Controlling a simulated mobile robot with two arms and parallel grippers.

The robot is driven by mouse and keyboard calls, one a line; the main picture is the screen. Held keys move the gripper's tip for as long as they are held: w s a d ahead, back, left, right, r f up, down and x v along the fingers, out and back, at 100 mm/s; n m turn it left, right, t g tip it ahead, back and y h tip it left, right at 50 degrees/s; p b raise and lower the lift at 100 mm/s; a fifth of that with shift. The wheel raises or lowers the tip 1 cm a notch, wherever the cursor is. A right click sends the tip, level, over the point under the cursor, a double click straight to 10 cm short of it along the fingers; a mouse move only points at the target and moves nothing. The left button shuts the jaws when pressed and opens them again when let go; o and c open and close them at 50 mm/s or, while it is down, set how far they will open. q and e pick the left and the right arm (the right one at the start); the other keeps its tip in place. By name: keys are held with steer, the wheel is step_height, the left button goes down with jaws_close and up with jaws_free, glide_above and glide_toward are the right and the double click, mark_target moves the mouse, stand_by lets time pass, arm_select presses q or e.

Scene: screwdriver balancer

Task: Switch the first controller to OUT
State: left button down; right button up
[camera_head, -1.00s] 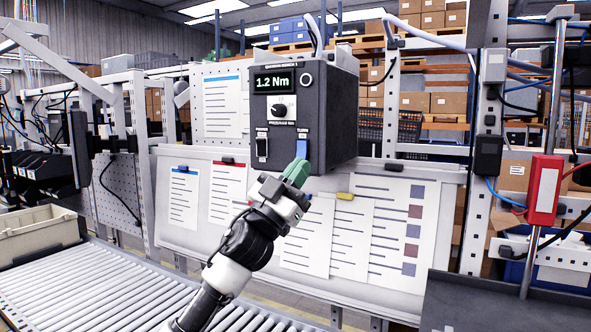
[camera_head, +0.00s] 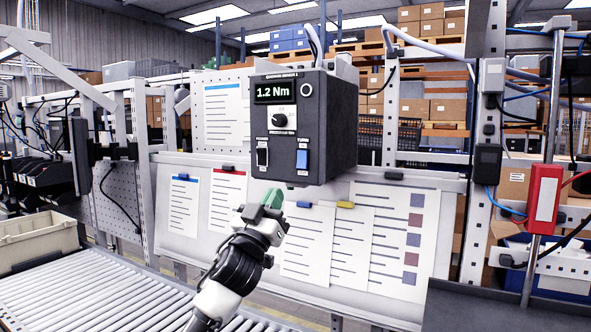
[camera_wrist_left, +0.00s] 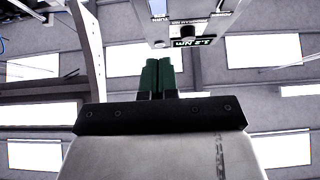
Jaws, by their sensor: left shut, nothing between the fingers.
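The controller (camera_head: 305,125) is a dark box with a lit display reading 1.2 Nm, a round knob (camera_head: 279,120), a black power switch (camera_head: 262,156) at lower left and a blue turn switch (camera_head: 302,160) at lower right. My left gripper (camera_head: 272,198) has green fingertips, pressed together and empty. It is below the controller's bottom edge, apart from it and left of the blue switch. In the left wrist view the shut fingers (camera_wrist_left: 159,76) point up, with the controller (camera_wrist_left: 190,22) upside down beyond them. My right gripper is not in view.
A pale board (camera_head: 345,178) with paper sheets stands behind my left arm. A roller conveyor (camera_head: 90,290) runs at lower left with a beige bin (camera_head: 38,238) beside it. A red box (camera_head: 543,197) on a pole is at right.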

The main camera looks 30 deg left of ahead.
mark_target(301, 164)
arm_select(q)
steer(key=p+x, duration=0.1)
steer(key=x, duration=0.2)
steer(key=f+p+x, duration=0.1)
steer(key=x, duration=0.2)
steer(key=w+p+x, duration=0.1)
steer(key=x, duration=0.2)
steer(key=shift+w+f, duration=0.1)
steer(key=shift+f, duration=0.05)
steer(key=shift+w+f, duration=0.15)
steer(key=shift+w, duration=0.55)
steer(key=shift+w+a+f+b, duration=0.15)
steer(key=shift+f+b, duration=0.25)
steer(key=shift+b, duration=0.8)
steer(key=shift+w+r, duration=0.1)
steer(key=shift+r, duration=0.25)
